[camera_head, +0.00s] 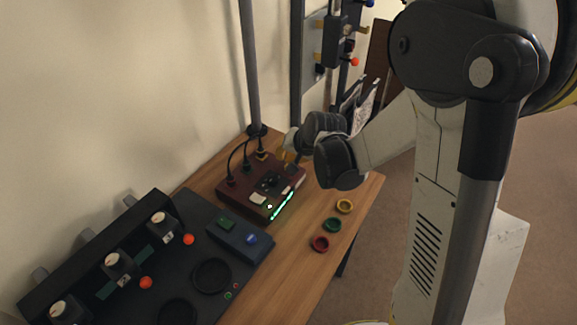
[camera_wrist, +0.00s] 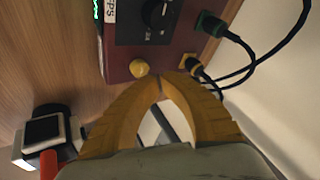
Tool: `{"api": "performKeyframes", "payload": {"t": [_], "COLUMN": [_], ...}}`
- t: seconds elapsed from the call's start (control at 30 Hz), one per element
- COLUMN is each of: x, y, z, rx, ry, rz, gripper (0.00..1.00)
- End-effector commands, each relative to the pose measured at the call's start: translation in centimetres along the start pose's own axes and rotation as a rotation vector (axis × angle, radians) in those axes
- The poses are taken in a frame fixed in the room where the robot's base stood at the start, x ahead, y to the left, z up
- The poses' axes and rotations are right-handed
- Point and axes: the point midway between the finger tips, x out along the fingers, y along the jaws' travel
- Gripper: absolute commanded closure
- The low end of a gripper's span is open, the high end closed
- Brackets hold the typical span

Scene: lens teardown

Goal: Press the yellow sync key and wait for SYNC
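The yellow key (camera_wrist: 139,68) is a small round button at the edge of the maroon box (camera_wrist: 120,62) in the wrist view. My gripper (camera_wrist: 158,84) has its two yellow fingers arched together with the tips meeting. The tips are just beside and below the key in the picture; I cannot tell whether they touch it. In the head view the maroon box (camera_head: 232,203) sits on the wooden table, with my gripper (camera_head: 287,156) at its far end; the key is not discernible there. A green lit strip (camera_head: 283,206) glows on the box front; its text is unreadable.
Cables from a green plug (camera_wrist: 211,23) and a yellow plug (camera_wrist: 189,62) run close to my fingertips. A post (camera_head: 252,75) stands behind the box. Yellow, green and red rings (camera_head: 332,225) lie on the table. A black console (camera_head: 95,260) stands at left.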

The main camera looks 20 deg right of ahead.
Motion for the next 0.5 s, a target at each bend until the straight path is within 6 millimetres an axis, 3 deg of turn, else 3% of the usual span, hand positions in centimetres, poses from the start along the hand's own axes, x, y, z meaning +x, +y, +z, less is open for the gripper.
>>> {"api": "performKeyframes", "payload": {"t": [0.5], "x": [0.71], "y": [0.38], "z": [0.38], "rx": [0.000], "ry": [0.000], "rz": [0.000], "gripper": [1.00]}}
